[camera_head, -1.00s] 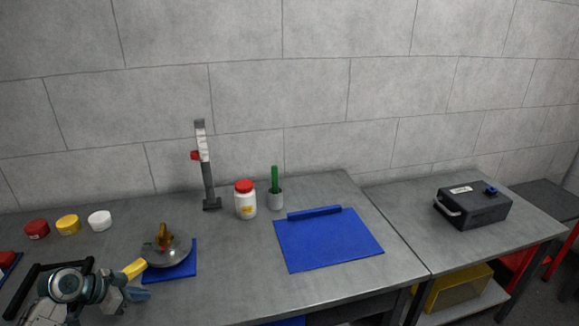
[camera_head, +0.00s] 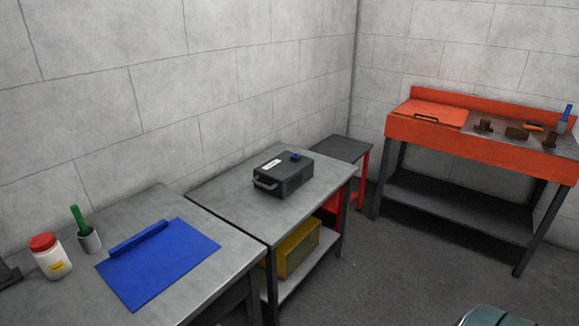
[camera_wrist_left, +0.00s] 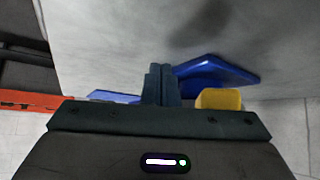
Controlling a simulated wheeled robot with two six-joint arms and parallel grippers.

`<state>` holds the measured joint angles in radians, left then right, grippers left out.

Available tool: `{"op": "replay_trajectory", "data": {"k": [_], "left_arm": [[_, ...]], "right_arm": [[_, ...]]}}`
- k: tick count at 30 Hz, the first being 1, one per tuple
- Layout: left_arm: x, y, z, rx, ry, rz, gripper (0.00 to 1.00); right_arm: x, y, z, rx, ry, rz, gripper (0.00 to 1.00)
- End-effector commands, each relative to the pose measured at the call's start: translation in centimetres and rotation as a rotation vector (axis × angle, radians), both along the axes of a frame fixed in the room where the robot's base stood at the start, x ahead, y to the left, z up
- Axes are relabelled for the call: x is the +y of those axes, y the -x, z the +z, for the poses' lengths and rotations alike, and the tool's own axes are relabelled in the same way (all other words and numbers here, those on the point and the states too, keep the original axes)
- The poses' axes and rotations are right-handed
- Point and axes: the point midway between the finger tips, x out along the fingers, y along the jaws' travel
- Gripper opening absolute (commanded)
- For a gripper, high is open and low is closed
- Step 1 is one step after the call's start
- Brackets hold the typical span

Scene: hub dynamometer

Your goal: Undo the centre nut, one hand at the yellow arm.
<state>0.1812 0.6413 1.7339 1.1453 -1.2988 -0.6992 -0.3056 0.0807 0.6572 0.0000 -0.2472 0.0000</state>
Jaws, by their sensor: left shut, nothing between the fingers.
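In the left wrist view my left gripper (camera_wrist_left: 162,85) has its dark fingers shut together, with nothing between them. The blunt end of the yellow arm (camera_wrist_left: 219,98) shows just right of the fingers, partly hidden behind the gripper body. I cannot tell whether they touch. My right gripper is not in view.
In the head view, a blue mat (camera_head: 165,265), a red-lidded jar (camera_head: 50,258) and a grey cup (camera_head: 89,240) stand on the near bench. A black box (camera_head: 283,175) sits on the middle bench. An orange workbench (camera_head: 440,138) stands far right. Open floor lies between.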

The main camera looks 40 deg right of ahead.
Motion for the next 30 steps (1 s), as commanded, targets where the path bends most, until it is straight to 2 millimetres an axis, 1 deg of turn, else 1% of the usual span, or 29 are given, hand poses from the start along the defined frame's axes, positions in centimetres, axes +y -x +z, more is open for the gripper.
{"op": "replay_trajectory", "data": {"k": [5, 25, 30], "left_arm": [[0.1, -0.1, 0.0, 0.0, 0.0, 0.0, 0.0], [1.8, -1.2, 0.0, 0.001, -0.001, 0.001, 0.0], [1.7, -1.1, 0.0, 0.0, 0.0, 0.0, 0.0]], "right_arm": [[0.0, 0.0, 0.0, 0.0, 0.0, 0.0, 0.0], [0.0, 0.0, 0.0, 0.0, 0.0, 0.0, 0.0], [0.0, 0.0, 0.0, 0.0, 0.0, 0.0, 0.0]]}}
